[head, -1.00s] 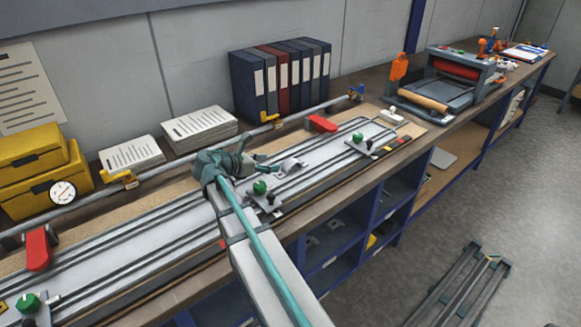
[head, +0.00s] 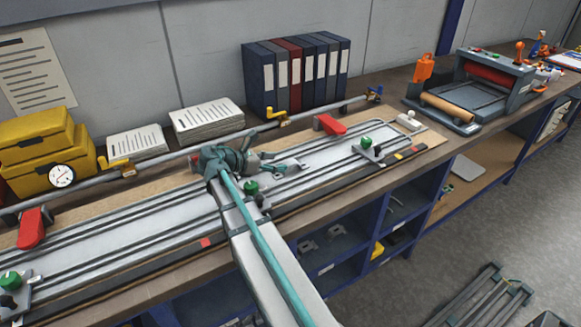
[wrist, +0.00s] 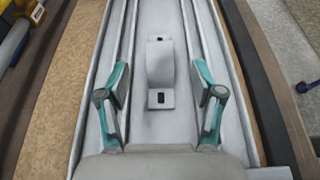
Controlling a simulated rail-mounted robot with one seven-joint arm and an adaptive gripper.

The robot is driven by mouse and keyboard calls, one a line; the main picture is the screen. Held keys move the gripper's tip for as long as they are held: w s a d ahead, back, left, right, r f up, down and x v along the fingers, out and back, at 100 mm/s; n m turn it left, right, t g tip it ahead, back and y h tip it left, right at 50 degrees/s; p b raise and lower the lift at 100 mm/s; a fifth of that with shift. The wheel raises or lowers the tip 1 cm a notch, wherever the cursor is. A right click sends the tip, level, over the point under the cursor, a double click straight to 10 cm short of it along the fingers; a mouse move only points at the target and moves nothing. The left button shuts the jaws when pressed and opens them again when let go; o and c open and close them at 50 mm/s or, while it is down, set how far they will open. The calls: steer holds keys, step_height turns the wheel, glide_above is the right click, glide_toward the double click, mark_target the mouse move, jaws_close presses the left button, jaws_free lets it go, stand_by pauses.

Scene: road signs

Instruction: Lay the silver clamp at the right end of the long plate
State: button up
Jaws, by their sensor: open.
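The silver clamp (wrist: 160,72) is a small bent strap with dark holes. It lies on the long grey plate (wrist: 160,20) between the plate's dark rails. In the wrist view my gripper (wrist: 161,78) is open, with one teal finger on each side of the clamp and a gap on both sides. In the head view my gripper (head: 282,160) is low over the middle of the long plate (head: 120,232), and its fingers largely hide the clamp. The plate's right end lies farther right, past a green-knobbed fixture (head: 366,145).
Another green-knobbed fixture (head: 252,190) stands close beside my gripper. Red handles (head: 329,125) and a pipe with yellow clips (head: 276,117) run behind the plate. Binders (head: 298,75) and yellow boxes (head: 45,150) stand at the back. The plate right of my gripper is mostly clear.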

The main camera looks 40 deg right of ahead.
mark_target(289, 162)
steer(key=shift+p+x, duration=0.65)
steer(key=shift+x, duration=2.75)
steer(key=shift+w+a, duration=0.1)
jaws_close()
